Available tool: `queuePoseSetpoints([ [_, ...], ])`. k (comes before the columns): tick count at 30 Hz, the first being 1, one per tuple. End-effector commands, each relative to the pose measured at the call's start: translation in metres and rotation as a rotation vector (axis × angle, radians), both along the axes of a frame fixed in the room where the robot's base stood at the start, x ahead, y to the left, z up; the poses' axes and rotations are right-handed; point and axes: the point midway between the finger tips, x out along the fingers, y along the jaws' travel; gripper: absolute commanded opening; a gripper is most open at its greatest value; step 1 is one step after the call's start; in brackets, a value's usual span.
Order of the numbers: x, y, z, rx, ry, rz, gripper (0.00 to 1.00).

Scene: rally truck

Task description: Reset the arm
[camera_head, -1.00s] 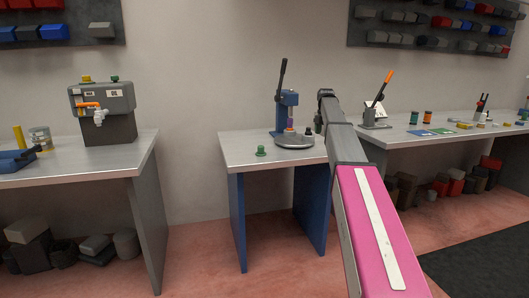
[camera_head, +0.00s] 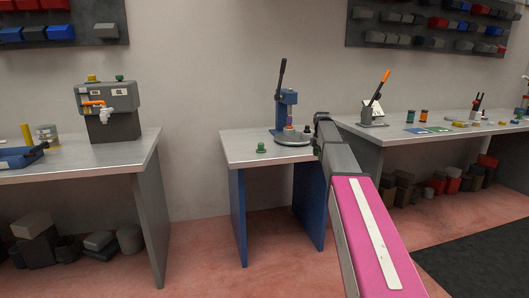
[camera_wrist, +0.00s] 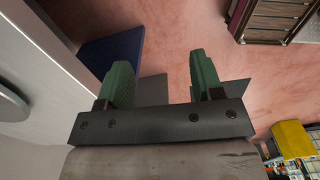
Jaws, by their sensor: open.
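My gripper (camera_wrist: 158,82) shows in the wrist view with its two green fingers spread wide apart. Nothing is between them, and below them lies the pink floor. In the head view my pink and grey arm reaches up from the bottom right towards the right edge of the middle table (camera_head: 225,152). The gripper's fingers cannot be made out there. In the wrist view a pale table surface and a dark blue panel (camera_wrist: 115,52) lie to the left of the gripper.
A blue lever press (camera_head: 287,110) and a green knob (camera_head: 261,147) stand on the middle table. A grey machine (camera_head: 108,112) stands on the left table. The right table (camera_head: 400,138) carries several small items. Free floor (camera_head: 200,245) lies between the left and middle tables.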

Motion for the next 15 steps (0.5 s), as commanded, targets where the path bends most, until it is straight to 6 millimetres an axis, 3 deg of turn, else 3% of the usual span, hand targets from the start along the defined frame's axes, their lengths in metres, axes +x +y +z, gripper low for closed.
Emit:
queuePoseSetpoints([
  [5, -0.053, 0.015, -0.061, 0.000, 0.004, -0.222, 0.61],
  [9, -0.109, 0.029, -0.120, 0.000, 0.004, -0.483, 0.61],
  [15, -0.195, 0.048, -0.192, 0.000, 0.004, -0.875, 0.61],
])
